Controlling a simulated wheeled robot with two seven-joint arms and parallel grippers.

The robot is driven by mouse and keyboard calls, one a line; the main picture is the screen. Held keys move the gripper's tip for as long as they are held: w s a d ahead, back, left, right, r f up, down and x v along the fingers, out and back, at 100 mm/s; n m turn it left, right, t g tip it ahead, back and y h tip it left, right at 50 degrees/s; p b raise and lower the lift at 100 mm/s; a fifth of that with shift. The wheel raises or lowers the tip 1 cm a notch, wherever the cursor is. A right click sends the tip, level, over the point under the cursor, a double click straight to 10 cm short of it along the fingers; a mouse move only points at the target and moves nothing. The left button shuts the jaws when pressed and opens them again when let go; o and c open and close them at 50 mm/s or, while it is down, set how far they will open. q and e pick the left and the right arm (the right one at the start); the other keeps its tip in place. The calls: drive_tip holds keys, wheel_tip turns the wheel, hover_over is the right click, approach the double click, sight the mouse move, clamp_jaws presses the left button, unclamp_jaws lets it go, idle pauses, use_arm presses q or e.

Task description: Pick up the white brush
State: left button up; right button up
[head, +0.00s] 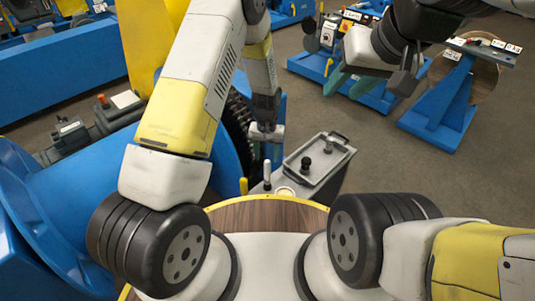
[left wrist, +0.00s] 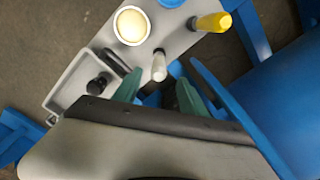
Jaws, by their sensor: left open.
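The white brush (head: 267,172) stands upright at the near edge of a grey stand, in front of my left gripper. In the left wrist view, its pale handle (left wrist: 158,65) shows just beyond the gap between the teal fingers. My left gripper (left wrist: 158,82) is open and empty, its fingers apart; in the head view the left gripper (head: 266,150) points down above and behind the brush. I cannot tell the exact gap to the brush. The brush's lower end is hidden. My right gripper (head: 367,90) is open and empty, high at the upper right.
A yellow handle (left wrist: 214,22) and a cream round pot (left wrist: 131,25) are near the brush. A grey tray (head: 342,157) with black knobs lies on the stand. Large blue machinery (head: 60,195) is close on the left. Open floor (head: 440,175) lies at right.

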sight(267, 167)
use_arm(q)
wheel_tip(267, 167, down, 7)
drive_tip(key=shift+s+d, duration=0.1)
drive_tip(key=shift+d, duration=0.05)
clamp_jaws()
idle(0.4)
